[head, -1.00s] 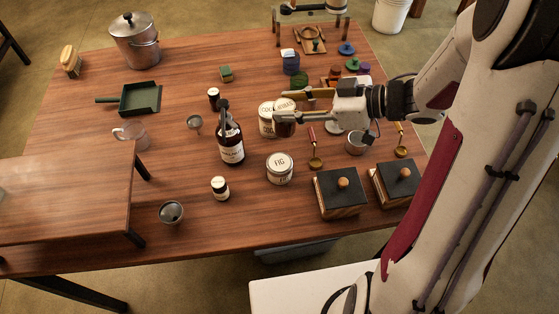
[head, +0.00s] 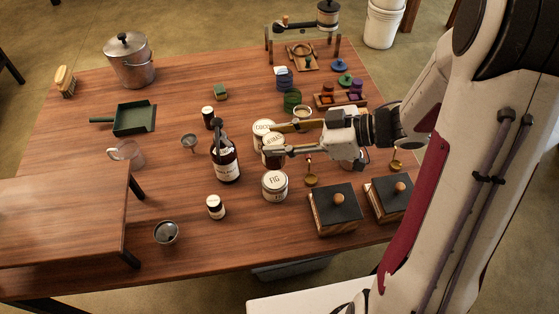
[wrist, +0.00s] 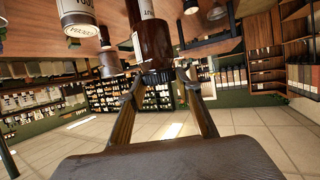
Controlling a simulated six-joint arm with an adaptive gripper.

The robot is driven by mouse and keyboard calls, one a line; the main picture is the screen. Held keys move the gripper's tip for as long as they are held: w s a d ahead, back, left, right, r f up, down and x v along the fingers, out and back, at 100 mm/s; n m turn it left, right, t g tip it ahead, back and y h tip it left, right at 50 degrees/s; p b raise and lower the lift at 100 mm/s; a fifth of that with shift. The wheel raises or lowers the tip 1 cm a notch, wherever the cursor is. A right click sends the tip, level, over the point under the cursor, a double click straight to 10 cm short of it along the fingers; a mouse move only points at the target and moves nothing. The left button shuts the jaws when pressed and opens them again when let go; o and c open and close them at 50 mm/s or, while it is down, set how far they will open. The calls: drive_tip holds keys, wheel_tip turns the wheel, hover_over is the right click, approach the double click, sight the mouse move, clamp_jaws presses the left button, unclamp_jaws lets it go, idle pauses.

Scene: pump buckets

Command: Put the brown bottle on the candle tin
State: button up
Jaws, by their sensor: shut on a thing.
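A brown bottle or jar with a pale label (wrist: 152,45) is between the fingers of my gripper (head: 271,140), which is shut on it. In the head view the held bottle (head: 271,161) is partly covered by the near finger. It is just behind the white FIG candle tin (head: 275,187); I cannot tell whether it overhangs the tin. A second pale-lidded tin (head: 261,127) is close beside the fingers at the back left. A brown pump bottle (head: 226,163) stands upright to the left, and a small brown bottle (head: 215,208) stands in front of it.
Two dark-topped wooden boxes with knobs (head: 334,210) stand at the front right. Coloured jars (head: 291,100) and a press-like stand (head: 303,38) are at the back. A funnel (head: 189,142), green dustpan (head: 133,118) and glass mug (head: 127,152) lie left. A raised wooden shelf (head: 62,205) fills the left front.

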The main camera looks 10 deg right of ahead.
sight(281, 160)
drive_tip(key=shift+f, duration=1.7)
drive_tip(key=shift+f, duration=0.1)
drive_tip(key=shift+f, duration=2)
drive_tip(key=shift+f, duration=0.1)
drive_tip(key=o, duration=1.2)
drive_tip(key=shift+o, duration=0.2)
drive_tip(key=v, duration=1.2)
